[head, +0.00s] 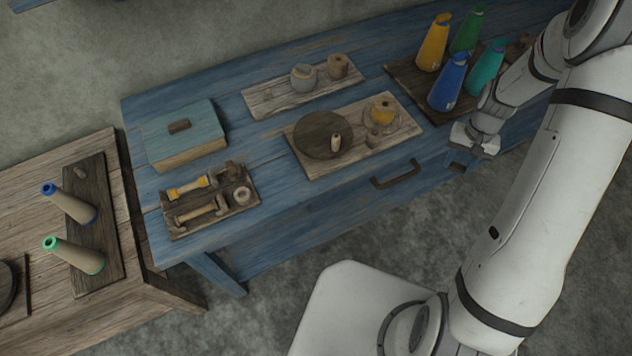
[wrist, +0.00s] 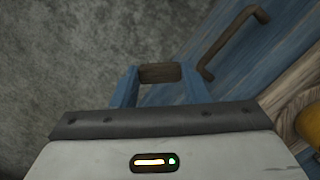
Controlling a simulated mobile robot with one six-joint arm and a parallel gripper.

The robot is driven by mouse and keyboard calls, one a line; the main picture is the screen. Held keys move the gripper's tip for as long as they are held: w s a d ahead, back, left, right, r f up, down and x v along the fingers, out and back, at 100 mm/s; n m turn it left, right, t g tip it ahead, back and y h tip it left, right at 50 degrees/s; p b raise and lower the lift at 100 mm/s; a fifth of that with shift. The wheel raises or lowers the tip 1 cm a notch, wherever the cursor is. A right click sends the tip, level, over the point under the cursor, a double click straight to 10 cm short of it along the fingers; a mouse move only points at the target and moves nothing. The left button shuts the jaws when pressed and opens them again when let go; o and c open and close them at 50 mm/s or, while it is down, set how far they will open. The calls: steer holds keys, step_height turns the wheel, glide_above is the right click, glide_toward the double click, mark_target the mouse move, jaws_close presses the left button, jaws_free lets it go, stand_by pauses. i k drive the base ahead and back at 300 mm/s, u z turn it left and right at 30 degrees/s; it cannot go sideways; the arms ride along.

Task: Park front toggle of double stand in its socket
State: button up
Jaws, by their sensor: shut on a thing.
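My gripper (head: 460,161) is in front of the blue bench, to the right of the drawer handle. In the wrist view its two blue fingers are shut on a short brown wooden piece (wrist: 160,73), held crosswise between them; it may be the front toggle.
The blue bench (head: 262,222) holds a lidded box (head: 185,150), a tool tray (head: 212,228), boards with wooden pieces, and several coloured cones at the right. A dark drawer handle (head: 397,175) juts from its front. The wooden table (head: 40,185) stands left of the bench.

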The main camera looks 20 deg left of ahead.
mark_target(232, 171)
steer(key=k, duration=1.25)
steer(key=u, duration=0.55)
steer(key=i, duration=0.95)
